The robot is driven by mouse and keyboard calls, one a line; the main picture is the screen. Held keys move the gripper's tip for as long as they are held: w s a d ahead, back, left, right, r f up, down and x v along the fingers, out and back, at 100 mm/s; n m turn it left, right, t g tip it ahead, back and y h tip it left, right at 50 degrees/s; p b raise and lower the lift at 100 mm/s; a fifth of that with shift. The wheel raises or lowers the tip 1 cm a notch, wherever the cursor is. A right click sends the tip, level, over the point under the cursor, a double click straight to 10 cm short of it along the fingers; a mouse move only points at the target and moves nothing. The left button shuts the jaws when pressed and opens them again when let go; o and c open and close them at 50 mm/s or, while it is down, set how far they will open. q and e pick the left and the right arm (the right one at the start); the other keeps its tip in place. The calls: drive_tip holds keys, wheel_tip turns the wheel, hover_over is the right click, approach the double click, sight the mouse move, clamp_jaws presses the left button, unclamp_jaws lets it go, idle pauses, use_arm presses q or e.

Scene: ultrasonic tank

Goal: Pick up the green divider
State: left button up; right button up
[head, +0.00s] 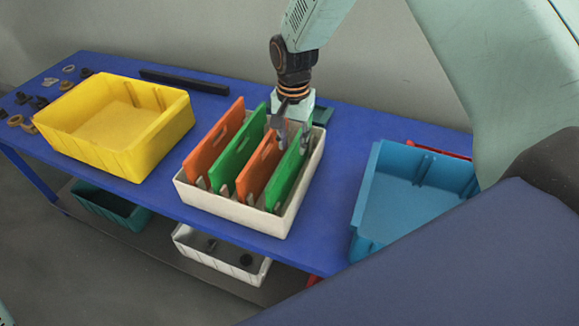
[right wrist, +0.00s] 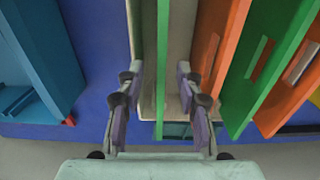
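A white bin (head: 235,215) on the blue table holds upright dividers, alternating orange and green. The rightmost green divider (head: 284,184) stands at the right end of the row, below my right gripper (head: 292,137). In the right wrist view, this green divider (right wrist: 163,65) shows nearly edge-on between the fingers of my right gripper (right wrist: 160,82), which is open with gaps on both sides. Another green divider (head: 237,152) stands between the two orange dividers (head: 213,140). My left gripper is not in view.
A yellow bin (head: 160,165) stands to the left and a blue bin (head: 362,215) to the right. A black bar (head: 184,82) lies at the back, and small parts lie at the far left. White and teal bins sit on the lower shelf.

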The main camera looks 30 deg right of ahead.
sight(292, 160)
drive_tip(key=shift+f, duration=0.75)
drive_tip(key=shift+s+a+f, duration=0.1)
drive_tip(key=shift+s+f, duration=0.05)
drive_tip(key=shift+f, duration=0.6)
drive_tip(key=f, duration=0.4)
drive_tip(key=shift+w+b, duration=0.2)
drive_tip(key=shift+b, duration=0.1)
drive_tip(key=shift+w+f, duration=0.15)
drive_tip(key=shift+r, duration=0.2)
drive_tip(key=shift+s+r, duration=0.15)
drive_tip(key=shift+s, duration=0.25)
drive_tip(key=c, duration=0.3)
drive_tip(key=shift+w+f, duration=0.25)
drive_tip(key=shift+w, duration=0.1)
clamp_jaws()
drive_tip(key=shift+s+r, duration=0.2)
